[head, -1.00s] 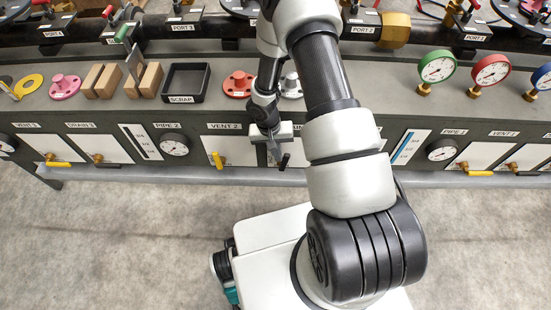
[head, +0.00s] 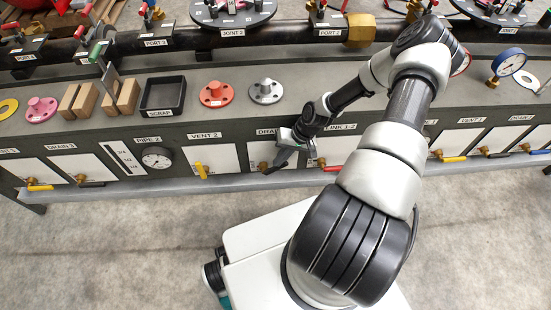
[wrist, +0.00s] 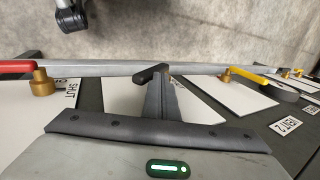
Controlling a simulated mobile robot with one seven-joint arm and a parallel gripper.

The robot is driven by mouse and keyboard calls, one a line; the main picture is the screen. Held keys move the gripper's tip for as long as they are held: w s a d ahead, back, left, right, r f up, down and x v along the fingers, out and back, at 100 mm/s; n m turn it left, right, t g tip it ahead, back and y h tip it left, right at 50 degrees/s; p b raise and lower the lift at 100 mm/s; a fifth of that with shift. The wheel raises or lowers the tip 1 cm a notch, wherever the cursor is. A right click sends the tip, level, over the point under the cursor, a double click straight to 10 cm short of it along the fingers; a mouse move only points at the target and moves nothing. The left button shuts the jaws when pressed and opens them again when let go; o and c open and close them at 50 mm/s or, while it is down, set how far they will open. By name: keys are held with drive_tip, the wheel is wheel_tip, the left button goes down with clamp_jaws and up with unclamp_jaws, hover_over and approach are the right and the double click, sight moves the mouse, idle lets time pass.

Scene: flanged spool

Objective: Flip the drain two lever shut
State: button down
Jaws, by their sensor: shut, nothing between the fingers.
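The drain two panel (head: 256,150) is a white plate on the bench front, its label partly hidden by my arm. Its brass valve (head: 263,166) carries a short black lever (head: 270,171), which appears to lie roughly along the panel's lower edge. My gripper (head: 279,160) is shut and empty, its fingertips beside or against this lever. In the wrist view, the black lever (wrist: 152,73) shows at the tips of my closed gripper (wrist: 163,95). The gripper hides part of the lever, so contact is unclear.
A red lever (head: 332,168) is close on the right under the link label. A grey rail (head: 230,183) runs below the panels. Flanged spools and a scrap tray (head: 163,110) stand on the bench top.

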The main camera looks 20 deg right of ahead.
drive_tip(key=shift+s+d+f+b, duration=0.3)
drive_tip(key=shift+d+f+b, duration=0.4)
drive_tip(key=shift+d+f, duration=0.2)
drive_tip(key=shift+s+d+f+b, duration=0.3)
drive_tip(key=shift+d+f+b, duration=0.35)
drive_tip(key=shift+d+f, duration=0.25)
